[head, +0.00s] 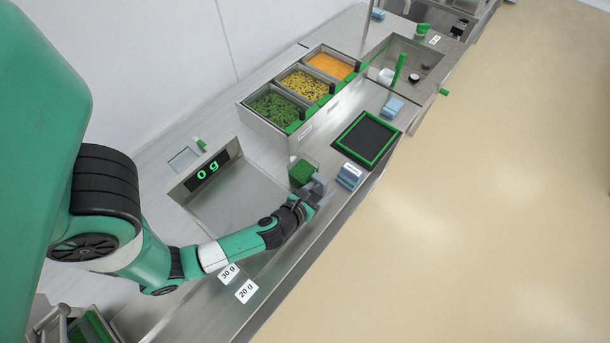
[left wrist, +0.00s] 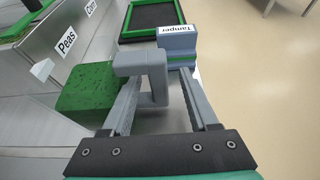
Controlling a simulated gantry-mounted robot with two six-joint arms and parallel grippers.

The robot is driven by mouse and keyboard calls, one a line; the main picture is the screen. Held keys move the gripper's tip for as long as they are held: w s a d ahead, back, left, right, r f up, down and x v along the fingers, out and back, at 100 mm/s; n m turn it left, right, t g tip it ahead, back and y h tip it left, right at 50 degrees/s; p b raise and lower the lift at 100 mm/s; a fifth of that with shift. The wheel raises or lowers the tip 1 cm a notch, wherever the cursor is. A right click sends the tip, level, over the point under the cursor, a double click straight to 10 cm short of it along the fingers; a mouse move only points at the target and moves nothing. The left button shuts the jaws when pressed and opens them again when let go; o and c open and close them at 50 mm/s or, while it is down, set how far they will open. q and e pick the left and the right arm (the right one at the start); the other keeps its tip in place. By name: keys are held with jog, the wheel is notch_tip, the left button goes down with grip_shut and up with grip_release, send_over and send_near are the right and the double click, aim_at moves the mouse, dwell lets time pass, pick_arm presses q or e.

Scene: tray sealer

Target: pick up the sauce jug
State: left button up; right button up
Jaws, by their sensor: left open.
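My left gripper (head: 318,190) is open at the front of the counter. In the left wrist view its two fingers (left wrist: 158,95) stand on either side of a grey looped handle (left wrist: 150,62), with gaps showing. The handle seems to belong to a squarish vessel with speckled green contents (left wrist: 88,88), likely the sauce jug; the join is hard to make out. In the head view the green contents (head: 301,172) show just beyond the gripper, beside the scale. No label on this vessel is readable. My right gripper is not in view.
A blue-grey block labelled Tamper (head: 350,176) stands close to the right of the gripper. A green-framed black mat (head: 343,152) lies beyond. The scale's display (head: 207,171) reads 0 g. Food bins (head: 265,131) stand behind. The counter's front edge is near.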

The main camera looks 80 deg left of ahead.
pick_arm(q)
jog(key=shift+w+a+f, duration=0.25)
jog(key=shift+w+a, duration=0.2)
jog(key=shift+c, duration=0.3)
grip_shut()
jog(key=shift+d+r, duration=0.1)
jog(key=shift+r, duration=0.1)
